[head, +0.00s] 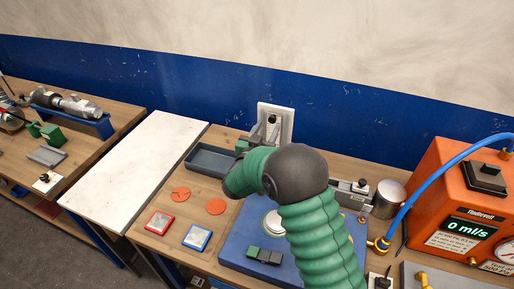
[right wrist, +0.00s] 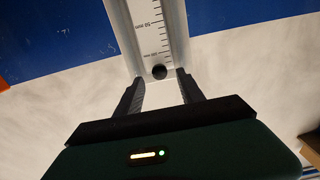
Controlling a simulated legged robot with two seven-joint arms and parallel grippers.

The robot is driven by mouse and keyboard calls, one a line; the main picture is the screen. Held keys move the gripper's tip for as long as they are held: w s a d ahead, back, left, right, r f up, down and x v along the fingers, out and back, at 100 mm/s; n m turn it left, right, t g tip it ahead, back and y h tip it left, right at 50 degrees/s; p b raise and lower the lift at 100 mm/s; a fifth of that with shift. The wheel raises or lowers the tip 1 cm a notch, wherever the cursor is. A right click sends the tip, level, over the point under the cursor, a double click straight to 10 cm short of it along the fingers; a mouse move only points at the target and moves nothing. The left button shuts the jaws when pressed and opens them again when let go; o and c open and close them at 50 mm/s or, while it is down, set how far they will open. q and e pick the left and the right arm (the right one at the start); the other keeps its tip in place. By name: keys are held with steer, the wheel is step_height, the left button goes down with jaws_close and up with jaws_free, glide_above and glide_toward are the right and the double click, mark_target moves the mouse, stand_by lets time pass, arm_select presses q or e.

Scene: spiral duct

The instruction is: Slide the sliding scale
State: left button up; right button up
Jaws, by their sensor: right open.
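The sliding scale (head: 288,116) is a pale upright plate against the blue wall band at the back of the bench. In the right wrist view the scale (right wrist: 147,22) shows as a light channel with millimetre marks, and a small round black knob (right wrist: 159,72) sits at its near end. My right gripper (right wrist: 161,77) is open, its two dark fingers on either side of the knob. Gaps show between knob and fingers; I cannot tell if they touch. In the head view my right arm hides much of the gripper. My left gripper is not in view.
An orange flow meter box (head: 455,195) with a blue hose stands at right, beside a metal cup (head: 389,198). A grey tray (head: 208,161), orange discs (head: 215,206) and a blue base (head: 238,245) lie around my arm. A bare white board (head: 140,165) is at left.

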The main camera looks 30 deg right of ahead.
steer(key=b+v, duration=0.2)
steer(key=v, duration=1)
steer(key=shift+s+a, duration=0.2)
steer(key=shift+a, duration=0.1)
